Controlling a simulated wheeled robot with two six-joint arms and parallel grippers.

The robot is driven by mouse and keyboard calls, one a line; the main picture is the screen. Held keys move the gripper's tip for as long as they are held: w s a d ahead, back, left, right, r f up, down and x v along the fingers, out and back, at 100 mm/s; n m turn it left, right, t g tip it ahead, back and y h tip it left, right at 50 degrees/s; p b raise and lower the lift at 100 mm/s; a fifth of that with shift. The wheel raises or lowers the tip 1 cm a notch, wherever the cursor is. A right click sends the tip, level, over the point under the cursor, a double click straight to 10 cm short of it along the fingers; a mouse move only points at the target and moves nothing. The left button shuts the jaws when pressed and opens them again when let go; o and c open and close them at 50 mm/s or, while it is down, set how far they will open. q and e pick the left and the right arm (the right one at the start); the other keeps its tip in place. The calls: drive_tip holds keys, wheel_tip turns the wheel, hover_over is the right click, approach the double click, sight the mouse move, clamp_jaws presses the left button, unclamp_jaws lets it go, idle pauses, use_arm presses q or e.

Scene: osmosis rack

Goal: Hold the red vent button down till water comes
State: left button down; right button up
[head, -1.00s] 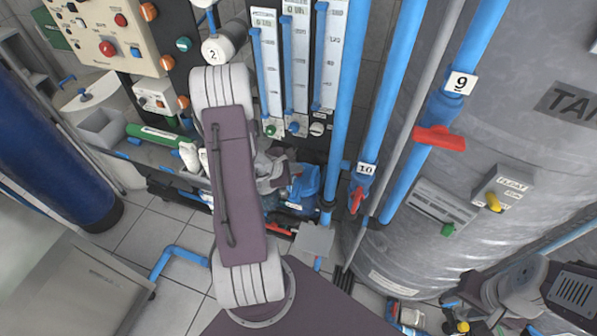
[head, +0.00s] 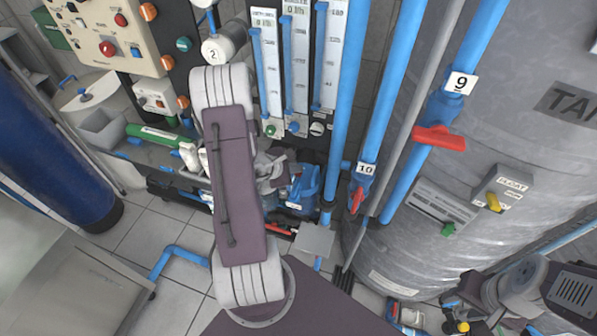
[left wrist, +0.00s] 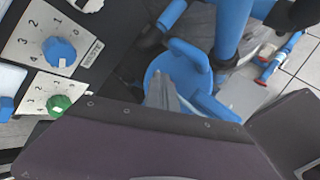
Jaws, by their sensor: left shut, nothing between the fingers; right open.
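My left gripper (head: 284,174) is shut, with nothing seen between its fingers, partly hidden behind my own arm in the head view. Its grey fingertips show in the left wrist view (left wrist: 160,88), over the round top of a blue housing (left wrist: 180,72). That blue housing (head: 304,187) also stands just right of the gripper in the head view. I cannot see the red vent button in either view. The fingers cover part of the housing top, and I cannot tell whether they touch it. No water is visible.
Blue (left wrist: 59,50) and green (left wrist: 59,104) knobs sit left of the fingers. Blue pipes carry red-handled valves 9 (head: 439,137) and 10 (head: 357,200) to the right, before a grey tank (head: 530,140). A control panel (head: 120,35) is at upper left.

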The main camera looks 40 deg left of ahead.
use_arm(q)
drive_tip(key=shift+r+p, duration=0.45)
drive_tip(key=shift+r, duration=0.4)
wheel_tip(320, 180, up, 5)
drive_tip(key=p, duration=0.3)
idle(0.6)
